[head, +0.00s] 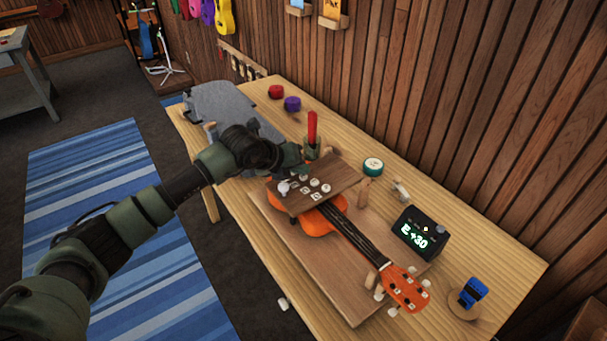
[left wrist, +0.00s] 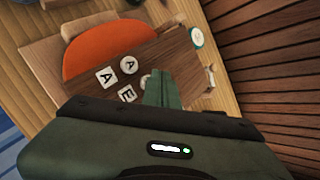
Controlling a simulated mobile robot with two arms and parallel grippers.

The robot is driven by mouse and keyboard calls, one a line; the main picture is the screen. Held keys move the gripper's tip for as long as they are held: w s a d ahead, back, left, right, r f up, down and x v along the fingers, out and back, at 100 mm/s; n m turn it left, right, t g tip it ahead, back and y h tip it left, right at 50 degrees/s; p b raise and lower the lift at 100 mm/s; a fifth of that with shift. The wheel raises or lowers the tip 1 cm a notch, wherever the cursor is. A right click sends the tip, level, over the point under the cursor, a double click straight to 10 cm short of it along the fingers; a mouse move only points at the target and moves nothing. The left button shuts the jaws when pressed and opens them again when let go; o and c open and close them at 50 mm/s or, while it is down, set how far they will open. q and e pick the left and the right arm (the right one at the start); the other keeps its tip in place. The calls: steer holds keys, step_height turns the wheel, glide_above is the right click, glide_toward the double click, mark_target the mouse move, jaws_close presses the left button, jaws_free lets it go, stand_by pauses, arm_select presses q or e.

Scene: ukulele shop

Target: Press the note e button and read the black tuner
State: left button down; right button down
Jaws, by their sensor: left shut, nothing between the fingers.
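The black tuner (head: 420,233) stands upright on the table at the right in the head view. Its lit display reads E +30. A dark wooden board with white round buttons (head: 326,187) and square letter labels lies over the body of the orange ukulele (head: 316,222). In the left wrist view, an E label (left wrist: 127,94) shows beside a round button (left wrist: 146,80) partly hidden by my fingers. My left gripper (head: 300,168), shut and empty, is over the board's far left side; its fingers also show in the left wrist view (left wrist: 161,75). Contact cannot be told.
A red upright cylinder (head: 312,128) stands close behind my left gripper. A green round tin (head: 373,166) and a blue device (head: 473,291) on a round stand are on the table. A grey case (head: 225,105) lies at the back left. A wooden wall borders the right.

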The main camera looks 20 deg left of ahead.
mark_target(301, 179)
arm_select(q)
steer(key=shift+r, duration=0.5)
steer(key=shift+r+p, duration=1.6)
steer(key=shift+r, duration=0.95)
steer(key=shift+f, duration=0.1)
